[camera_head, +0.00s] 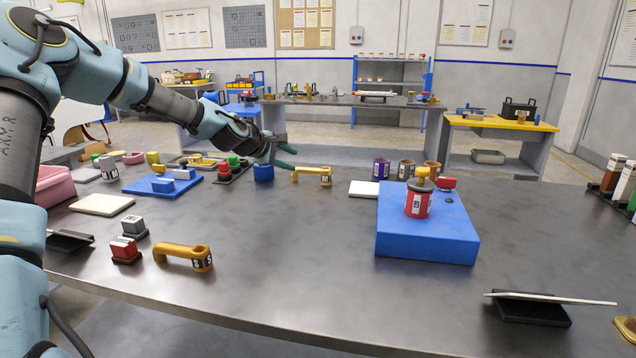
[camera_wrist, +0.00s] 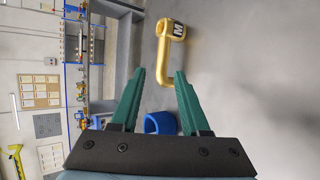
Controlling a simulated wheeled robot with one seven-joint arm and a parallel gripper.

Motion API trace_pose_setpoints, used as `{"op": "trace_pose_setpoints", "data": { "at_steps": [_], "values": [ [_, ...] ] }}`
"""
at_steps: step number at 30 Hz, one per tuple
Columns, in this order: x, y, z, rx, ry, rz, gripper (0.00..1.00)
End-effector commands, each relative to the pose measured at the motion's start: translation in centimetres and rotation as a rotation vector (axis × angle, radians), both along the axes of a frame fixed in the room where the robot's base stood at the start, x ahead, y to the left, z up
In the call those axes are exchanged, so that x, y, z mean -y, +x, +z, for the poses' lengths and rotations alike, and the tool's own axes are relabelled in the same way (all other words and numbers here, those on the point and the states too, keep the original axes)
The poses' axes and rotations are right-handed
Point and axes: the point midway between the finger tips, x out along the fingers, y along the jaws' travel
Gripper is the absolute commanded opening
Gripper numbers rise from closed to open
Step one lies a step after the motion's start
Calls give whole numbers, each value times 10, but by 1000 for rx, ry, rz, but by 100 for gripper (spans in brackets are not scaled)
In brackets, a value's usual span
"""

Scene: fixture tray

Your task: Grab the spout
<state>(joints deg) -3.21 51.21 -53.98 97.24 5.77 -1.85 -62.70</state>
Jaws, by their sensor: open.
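Two yellow spout-like bent tubes lie on the grey table. One (camera_head: 312,175) is just right of my gripper (camera_head: 284,157) in the head view. My gripper, with green fingers, is open and empty above the table, and also shows in the wrist view (camera_wrist: 160,76). I see no contact with either tube.
A blue ring-like piece (camera_head: 263,173) stands below my gripper and shows between the fingers in the wrist view (camera_wrist: 160,123). A blue block (camera_head: 425,240) bears a red can (camera_head: 418,204). A blue tray (camera_head: 145,186) with parts is left. The table's middle is clear.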

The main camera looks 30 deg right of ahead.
Motion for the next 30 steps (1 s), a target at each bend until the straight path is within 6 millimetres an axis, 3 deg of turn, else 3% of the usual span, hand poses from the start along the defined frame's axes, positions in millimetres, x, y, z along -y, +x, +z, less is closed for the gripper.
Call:
{"op": "trace_pose_setpoints", "data": {
  "at_steps": [5, 12, 19, 30],
  "values": [
    [7, 2, -14, -2, -1, -1, 46],
    [36, 14, -31, -1, 0, -2, 46],
    [49, 19, -40, -2, 0, -1, 46],
    [87, 30, -64, -1, 0, -1, 46]
  ]
}}
